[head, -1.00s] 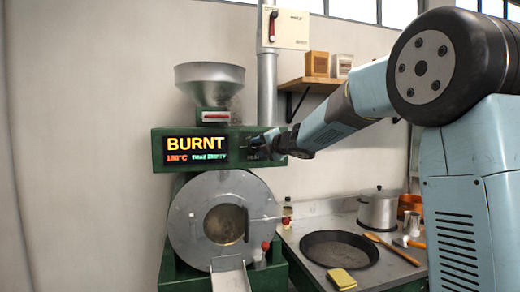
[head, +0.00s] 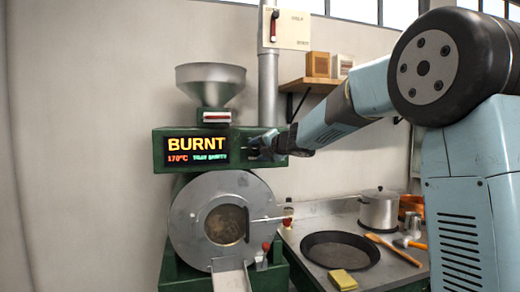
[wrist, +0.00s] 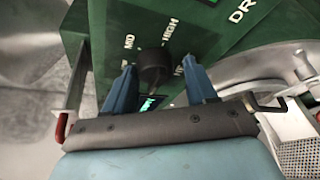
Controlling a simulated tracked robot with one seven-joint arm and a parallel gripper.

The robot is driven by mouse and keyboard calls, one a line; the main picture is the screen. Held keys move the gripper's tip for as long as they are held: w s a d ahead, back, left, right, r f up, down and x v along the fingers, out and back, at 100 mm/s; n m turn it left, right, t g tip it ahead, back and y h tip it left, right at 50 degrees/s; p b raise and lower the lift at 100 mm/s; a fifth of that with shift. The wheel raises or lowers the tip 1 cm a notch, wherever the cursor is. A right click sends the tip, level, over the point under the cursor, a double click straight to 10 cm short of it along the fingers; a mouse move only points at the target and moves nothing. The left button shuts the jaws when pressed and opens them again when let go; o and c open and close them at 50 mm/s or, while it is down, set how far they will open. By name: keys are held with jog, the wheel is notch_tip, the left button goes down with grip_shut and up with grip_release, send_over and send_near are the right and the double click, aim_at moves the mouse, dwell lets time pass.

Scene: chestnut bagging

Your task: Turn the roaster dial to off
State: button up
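The roaster dial (wrist: 153,68) is a dark round knob on the green panel in the wrist view, with MID and HIGH printed around it. A third label is partly hidden by a finger. I cannot tell clearly which mark the dial points at. My gripper (wrist: 160,75) is open, with one blue finger on each side of the dial. The left finger is close to the knob; contact is unclear. In the head view my gripper (head: 262,146) is at the right end of the roaster's green panel (head: 160,150) and hides the dial. The display (head: 196,150) reads BURNT and 170°C.
A metal hopper (head: 210,85) stands above the panel, and the round drum front (head: 187,225) is below it. A steel counter at right holds a black pan (head: 340,250), a yellow sponge (head: 342,280) and a pot (head: 378,208). A shelf (head: 308,84) hangs above.

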jog(key=shift+o, duration=0.9)
jog(key=shift+r, duration=0.2)
jog(key=shift+s+d, duration=0.1)
jog(key=shift+d, duration=0.05)
jog(key=shift+s+d+r, duration=0.15)
jog(key=shift+s+d, duration=0.1)
jog(key=shift+s, duration=0.05)
jog(key=v, duration=1.2)
jog(key=shift+s, duration=0.35)
jog(key=shift+d, duration=0.15)
